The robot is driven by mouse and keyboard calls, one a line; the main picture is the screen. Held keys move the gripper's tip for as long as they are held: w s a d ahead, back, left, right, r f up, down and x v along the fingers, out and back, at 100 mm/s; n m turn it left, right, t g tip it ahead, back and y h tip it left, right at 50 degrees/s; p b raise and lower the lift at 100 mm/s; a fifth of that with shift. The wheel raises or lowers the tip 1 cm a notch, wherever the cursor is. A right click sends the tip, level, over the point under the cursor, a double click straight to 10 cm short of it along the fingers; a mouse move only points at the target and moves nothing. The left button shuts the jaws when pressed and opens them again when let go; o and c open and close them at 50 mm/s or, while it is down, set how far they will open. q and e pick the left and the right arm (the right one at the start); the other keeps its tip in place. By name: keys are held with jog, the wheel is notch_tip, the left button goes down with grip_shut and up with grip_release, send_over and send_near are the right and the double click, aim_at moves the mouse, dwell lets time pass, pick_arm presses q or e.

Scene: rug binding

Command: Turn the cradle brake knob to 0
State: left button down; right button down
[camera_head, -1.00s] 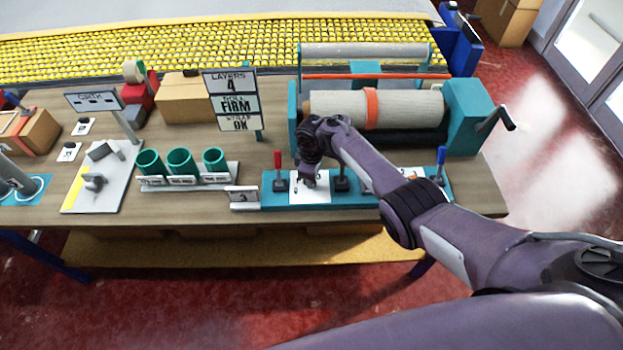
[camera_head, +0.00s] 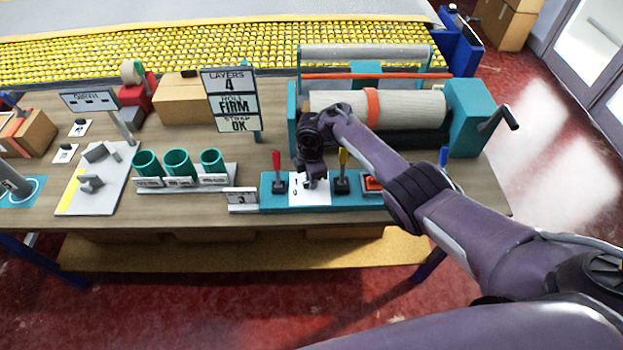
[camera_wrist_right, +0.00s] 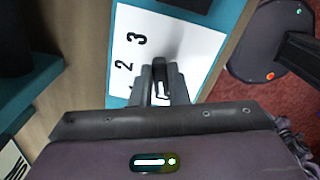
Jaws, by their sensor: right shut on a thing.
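The cradle brake knob (camera_wrist_right: 159,63) is a small dark piece on a white number plate (camera_head: 298,200). The plate also shows in the right wrist view (camera_wrist_right: 205,45), with 2 and 3 readable on it and another digit partly covered. My right gripper (camera_head: 311,184) points down over the plate and is shut on the knob. In the right wrist view its fingers (camera_wrist_right: 162,82) stand on either side of the knob. Fingers and wrist hide most of the knob, so its pointer setting cannot be read. My left gripper is not in view.
The plate sits on a teal panel (camera_head: 270,203) between a red lever (camera_head: 277,170) and a yellow lever (camera_head: 343,168). A red button (camera_head: 372,184) is just right. The roll cradle (camera_head: 465,115) stands behind, and green cups (camera_head: 180,165) stand to the left.

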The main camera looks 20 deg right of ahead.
dwell(0.4)
jog(key=c, duration=1.4)
grip_release()
notch_tip(320, 180, up, 8)
jog(key=shift+f+p, duration=0.1)
jog(key=shift+p, duration=0.7)
